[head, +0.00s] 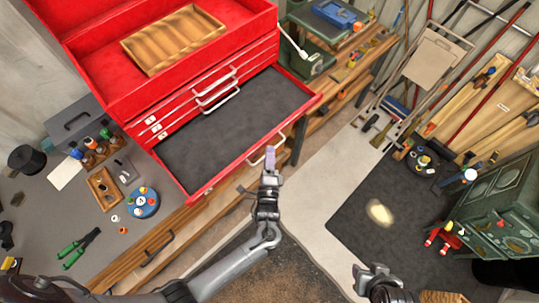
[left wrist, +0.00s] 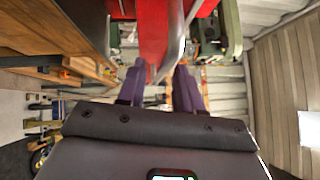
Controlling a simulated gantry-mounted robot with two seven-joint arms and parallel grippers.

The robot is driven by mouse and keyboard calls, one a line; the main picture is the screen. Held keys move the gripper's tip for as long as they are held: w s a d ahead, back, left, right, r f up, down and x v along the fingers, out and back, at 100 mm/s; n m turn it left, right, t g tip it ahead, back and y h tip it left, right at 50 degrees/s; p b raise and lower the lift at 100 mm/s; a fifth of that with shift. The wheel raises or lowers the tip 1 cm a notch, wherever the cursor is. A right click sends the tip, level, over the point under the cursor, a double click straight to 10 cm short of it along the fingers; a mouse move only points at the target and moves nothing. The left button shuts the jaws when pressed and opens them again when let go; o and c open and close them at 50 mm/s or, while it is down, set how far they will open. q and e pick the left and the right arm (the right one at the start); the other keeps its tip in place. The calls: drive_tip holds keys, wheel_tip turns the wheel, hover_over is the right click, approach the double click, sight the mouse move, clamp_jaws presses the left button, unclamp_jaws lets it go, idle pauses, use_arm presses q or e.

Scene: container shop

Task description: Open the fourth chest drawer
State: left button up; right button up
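The red tool chest (head: 190,75) stands on the workbench. One lower drawer (head: 235,120) is pulled far out and shows a bare dark grey liner. Its pale handle (head: 277,147) is on the front edge, partly hidden by my left gripper (head: 270,157). In the left wrist view the purple fingers of that gripper (left wrist: 160,90) stand apart, with the red drawer front (left wrist: 153,35) just beyond and between them. I cannot tell whether they touch the handle. Shut drawers with pale handles (head: 213,80) lie above the open one. My right gripper (head: 378,280) is low in the head view, its fingers unclear.
A wooden tray (head: 173,39) sits in the chest's top. Bottles (head: 90,148), a round blue holder (head: 143,202) and green-handled pliers (head: 80,248) lie on the grey bench left. A black mat (head: 390,215) and a green safe-like cabinet (head: 500,215) are at right. Floor before the drawer is clear.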

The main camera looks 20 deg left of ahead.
use_arm(q)
drive_tip(key=b+v, duration=0.1)
drive_tip(key=v, duration=0.9)
drive_tip(key=shift+s+d+b, duration=0.15)
drive_tip(key=shift+s+b, duration=0.15)
drive_tip(key=shift+s, duration=0.05)
